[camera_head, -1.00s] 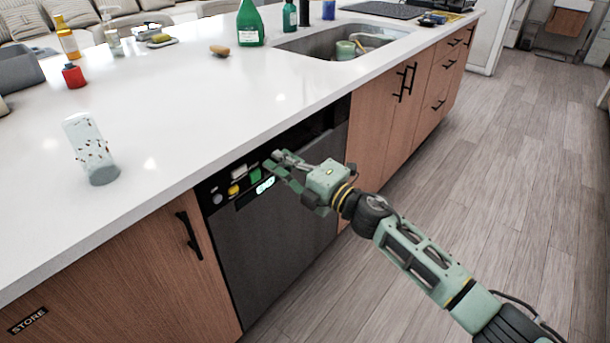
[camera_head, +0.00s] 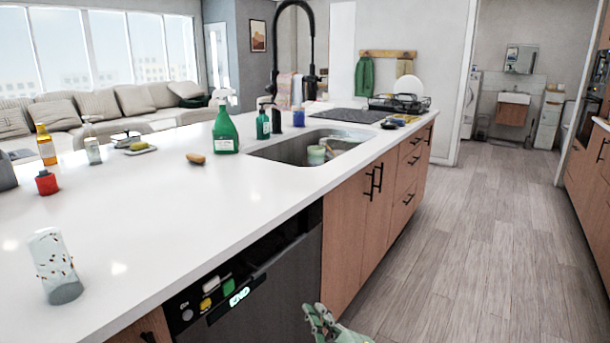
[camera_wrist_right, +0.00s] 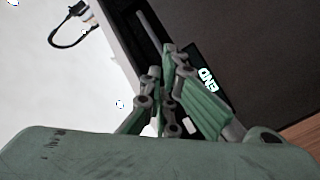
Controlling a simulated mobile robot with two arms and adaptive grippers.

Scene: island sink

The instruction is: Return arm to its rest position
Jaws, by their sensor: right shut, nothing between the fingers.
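My right gripper (camera_head: 322,325) shows at the bottom edge of the head view, low in front of the dishwasher (camera_head: 275,290). It is green, shut and empty, and most of its arm is below the frame. In the right wrist view its fingers (camera_wrist_right: 170,110) are close together, with the dishwasher's lit display (camera_wrist_right: 208,79) beyond them. In the head view that display (camera_head: 239,296) reads END, and the gripper is apart from it, to its right. My left gripper is not in view.
The sink (camera_head: 290,150) is farther back. The wooden floor (camera_head: 470,230) on the right is clear.

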